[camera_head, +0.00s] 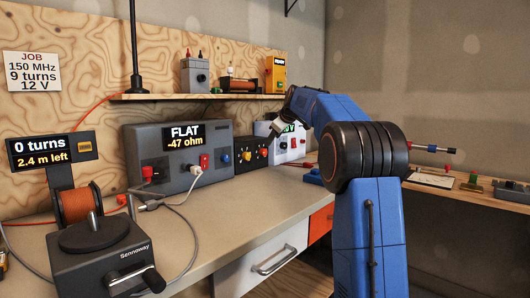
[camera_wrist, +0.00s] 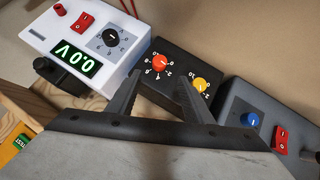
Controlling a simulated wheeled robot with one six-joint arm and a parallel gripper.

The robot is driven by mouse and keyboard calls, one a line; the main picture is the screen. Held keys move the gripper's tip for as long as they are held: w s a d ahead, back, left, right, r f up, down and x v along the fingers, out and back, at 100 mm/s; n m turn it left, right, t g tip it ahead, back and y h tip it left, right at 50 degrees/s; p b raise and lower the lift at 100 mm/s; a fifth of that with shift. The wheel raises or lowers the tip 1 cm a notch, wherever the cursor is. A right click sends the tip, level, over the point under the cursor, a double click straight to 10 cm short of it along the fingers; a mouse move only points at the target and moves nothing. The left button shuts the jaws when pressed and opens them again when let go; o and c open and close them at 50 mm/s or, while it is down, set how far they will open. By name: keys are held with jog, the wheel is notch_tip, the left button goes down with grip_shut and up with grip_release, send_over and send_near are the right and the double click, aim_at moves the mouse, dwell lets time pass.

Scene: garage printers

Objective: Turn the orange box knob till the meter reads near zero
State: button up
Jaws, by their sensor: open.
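A small black box (camera_wrist: 178,72) carries an orange knob (camera_wrist: 161,61) and a yellow knob (camera_wrist: 199,85), each with a white number scale around it. My gripper (camera_wrist: 160,79) is open and empty, with the orange knob ahead of its tips and between them in the picture. I see no contact with the knob. In the head view the black box (camera_head: 241,161) stands on the bench, right of the grey meter (camera_head: 213,155). The meter's display (camera_head: 184,135) reads "FLAT" and "-47 ohm".
A white supply (camera_wrist: 75,30) reading 0.0 V stands close on one side of the black box, and the grey meter with blue knob (camera_wrist: 249,119) on the other. A winder (camera_head: 100,250) with cables fills the bench's left. The front middle of the bench is clear.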

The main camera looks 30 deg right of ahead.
aim_at(265, 152)
jog(key=x, duration=1.2)
jog(key=c, duration=1.1)
